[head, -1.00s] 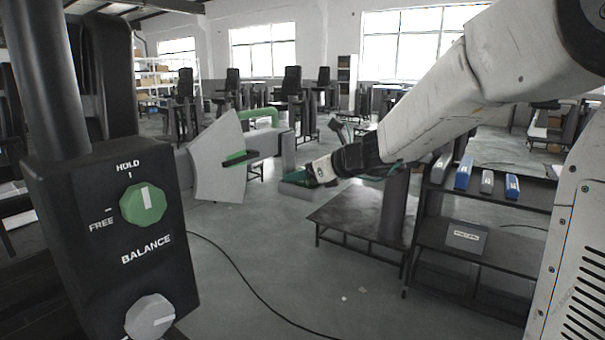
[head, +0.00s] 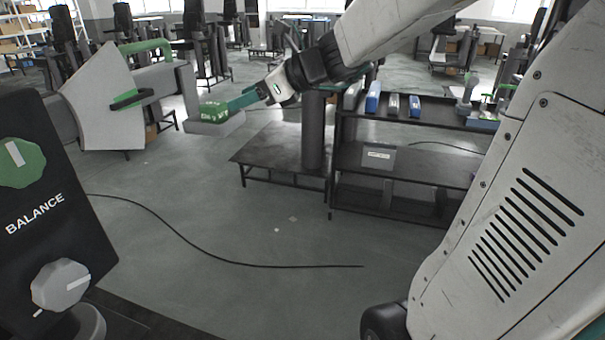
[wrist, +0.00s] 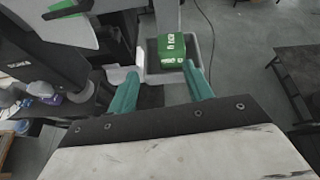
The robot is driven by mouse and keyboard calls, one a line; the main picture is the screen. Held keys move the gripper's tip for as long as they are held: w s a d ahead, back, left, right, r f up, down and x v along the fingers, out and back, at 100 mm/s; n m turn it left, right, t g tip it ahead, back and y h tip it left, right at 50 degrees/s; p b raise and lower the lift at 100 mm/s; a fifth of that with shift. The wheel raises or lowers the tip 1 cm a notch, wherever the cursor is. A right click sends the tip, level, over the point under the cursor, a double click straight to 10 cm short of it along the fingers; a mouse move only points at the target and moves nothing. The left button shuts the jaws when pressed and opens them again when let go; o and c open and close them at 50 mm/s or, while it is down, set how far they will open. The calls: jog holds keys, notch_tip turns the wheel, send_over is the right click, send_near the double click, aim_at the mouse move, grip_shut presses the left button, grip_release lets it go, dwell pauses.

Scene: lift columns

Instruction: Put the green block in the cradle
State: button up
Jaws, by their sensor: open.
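The green block (head: 211,109), with white lettering, sits in a grey shallow-walled cradle (head: 222,128) below the end of a balance arm.
The grey fan-shaped plate (head: 98,100) is left of the cradle. A low dark table (head: 265,152) and a shelf with blue and grey pieces (head: 400,122) stand right. A cable crosses the open floor.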

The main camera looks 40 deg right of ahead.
jog(key=s+a+f+n+g+h, duration=0.1)
jog(key=s+a+f+n+g, duration=0.25)
jog(key=s+n, duration=0.35)
jog(key=s+a+f+n+g, duration=0.2)
jog(key=s+a+n, duration=0.2)
jog(key=s+n, duration=0.25)
jog(key=s+d+f+n+g+h, duration=0.1)
jog(key=s+d+f+n+h, duration=0.1)
jog(key=s+n, duration=0.5)
jog(key=s+d+f+n+g+h, duration=0.2)
jog(key=s+d+f+n+h, duration=0.1)
jog(key=s+n+h, duration=0.2)
jog(key=s+n, duration=0.2)
jog(key=shift+s+f, duration=0.3)
jog(key=shift+f, duration=0.1)
jog(key=shift+d, duration=0.1)
jog(key=shift+c, duration=0.3)
